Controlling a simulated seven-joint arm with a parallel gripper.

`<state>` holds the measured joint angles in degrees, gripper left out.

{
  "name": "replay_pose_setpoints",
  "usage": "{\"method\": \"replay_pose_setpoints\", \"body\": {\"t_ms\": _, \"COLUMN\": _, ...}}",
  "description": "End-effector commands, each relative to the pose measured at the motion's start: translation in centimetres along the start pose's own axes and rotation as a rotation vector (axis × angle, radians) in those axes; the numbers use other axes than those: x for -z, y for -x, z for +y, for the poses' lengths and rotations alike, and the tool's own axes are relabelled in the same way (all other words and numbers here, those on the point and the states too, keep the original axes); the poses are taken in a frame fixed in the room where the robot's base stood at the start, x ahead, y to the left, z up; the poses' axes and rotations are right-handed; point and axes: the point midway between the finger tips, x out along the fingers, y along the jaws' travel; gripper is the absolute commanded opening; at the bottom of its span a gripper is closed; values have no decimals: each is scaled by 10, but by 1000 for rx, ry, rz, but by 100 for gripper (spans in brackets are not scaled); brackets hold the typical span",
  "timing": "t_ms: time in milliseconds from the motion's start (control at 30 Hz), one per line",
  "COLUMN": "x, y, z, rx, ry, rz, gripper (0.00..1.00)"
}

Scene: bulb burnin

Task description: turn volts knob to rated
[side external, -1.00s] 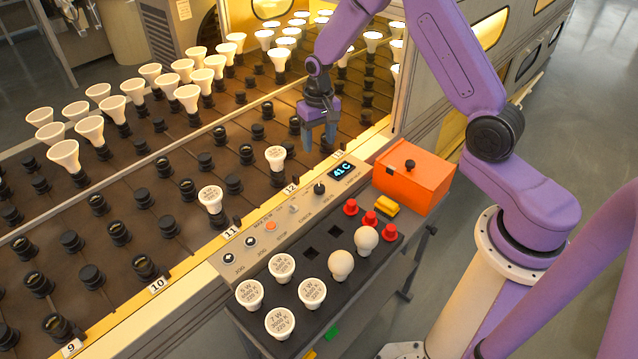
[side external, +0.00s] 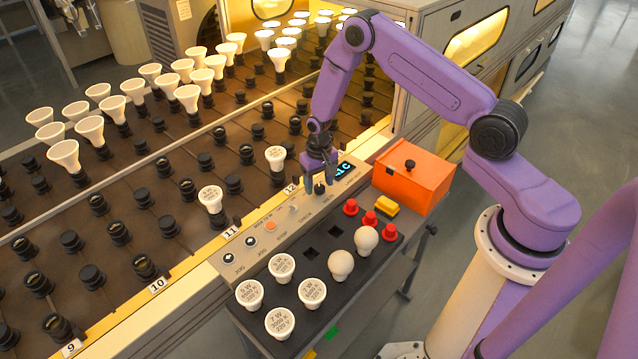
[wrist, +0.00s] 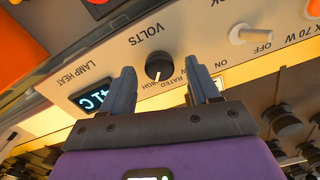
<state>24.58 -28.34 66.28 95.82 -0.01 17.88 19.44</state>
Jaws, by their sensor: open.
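The volts knob (wrist: 158,66) is small, round and black on the grey control panel (wrist: 205,28). Its white pointer line points down in the wrist view, towards the printed RATED and HIGH labels, closer to HIGH. In the side view the knob (side external: 320,188) stands below my gripper (side external: 320,181). My gripper (wrist: 162,70) is open, with one finger on each side of the knob and a visible gap on both sides. I cannot tell how far down the fingertips reach.
A lit lamp heat display (wrist: 92,101) is beside the knob, with an on/off toggle (wrist: 250,34) on its other side. An orange box (side external: 413,178), red caps (side external: 369,219) and a tray of bulbs (side external: 281,322) stand near the panel. Socket rows lie behind.

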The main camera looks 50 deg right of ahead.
Motion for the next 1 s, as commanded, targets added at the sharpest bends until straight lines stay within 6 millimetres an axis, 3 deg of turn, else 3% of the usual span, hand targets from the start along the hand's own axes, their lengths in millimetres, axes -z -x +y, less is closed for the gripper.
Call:
{"method": "replay_pose_setpoints", "body": {"t_ms": 433, "x": 0, "y": -8, "z": 0, "rx": 0, "ry": 0, "rz": 0, "gripper": 61}}
{"method": "replay_pose_setpoints", "body": {"t_ms": 600, "x": 0, "y": -8, "z": 0, "rx": 0, "ry": 0, "rz": 0, "gripper": 6}}
{"method": "replay_pose_setpoints", "body": {"t_ms": 1000, "x": 0, "y": -8, "z": 0, "rx": 0, "ry": 60, "rz": -1, "gripper": 5}}
